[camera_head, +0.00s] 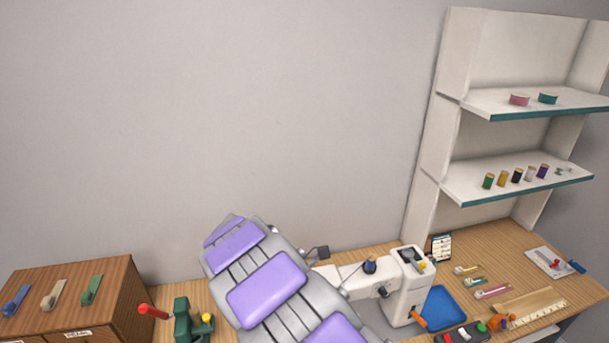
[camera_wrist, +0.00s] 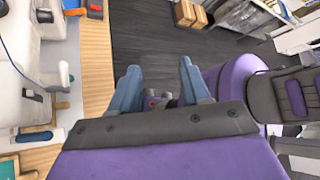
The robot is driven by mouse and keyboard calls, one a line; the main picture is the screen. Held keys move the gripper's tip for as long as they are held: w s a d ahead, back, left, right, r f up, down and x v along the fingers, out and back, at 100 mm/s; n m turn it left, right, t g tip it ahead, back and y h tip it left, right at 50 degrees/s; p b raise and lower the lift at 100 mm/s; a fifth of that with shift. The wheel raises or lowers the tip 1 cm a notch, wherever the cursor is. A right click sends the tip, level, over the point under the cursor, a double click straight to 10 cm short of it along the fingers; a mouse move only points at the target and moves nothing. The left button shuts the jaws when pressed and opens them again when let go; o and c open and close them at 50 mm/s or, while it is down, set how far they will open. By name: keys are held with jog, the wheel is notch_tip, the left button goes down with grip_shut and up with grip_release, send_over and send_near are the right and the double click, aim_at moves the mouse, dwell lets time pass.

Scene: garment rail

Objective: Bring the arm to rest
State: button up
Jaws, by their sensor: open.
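My gripper (camera_wrist: 159,82) shows in the wrist view with its two blue-grey fingers spread apart. Nothing is held between them. A small dark part with a red spot shows behind the fingers, and I cannot tell what it is. My purple and grey arm rises in front of the table in the head view, at the lower middle. The gripper itself cannot be made out there. In the wrist view the fingers are over the dark floor (camera_wrist: 150,40), just right of the wooden table edge (camera_wrist: 97,60), with my purple body close on the right.
A white sewing machine (camera_head: 404,290) stands on the table right of my arm, by a blue tray (camera_head: 443,306). A green device (camera_head: 186,322) and a wooden cabinet (camera_head: 105,285) are on the left. White shelves (camera_head: 478,188) hold several spools. The wall (camera_head: 200,120) above the table is bare.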

jog(key=s+d+r+m+g+y+b, duration=0.1)
jog(key=s+d+m+y+b, duration=0.1)
jog(key=s+d+m+y, duration=0.3)
jog(key=s+d+r+m+y+b, duration=0.1)
jog(key=s+d+m+b, duration=0.1)
jog(key=s+d+m, duration=0.4)
jog(key=s+a+f+m+t+y+b, duration=0.1)
jog(key=s+a+f+m+y+b, duration=0.1)
jog(key=s+m, duration=0.4)
jog(key=s+a+f+m+t+y+b, duration=0.1)
jog(key=s+a+f+m+y+b, duration=0.1)
jog(key=s+m, duration=0.4)
jog(key=s+a+y, duration=0.1)
jog(key=s, duration=0.3)
jog(key=shift+m+b, duration=0.3)
jog(key=shift+m, duration=0.1)
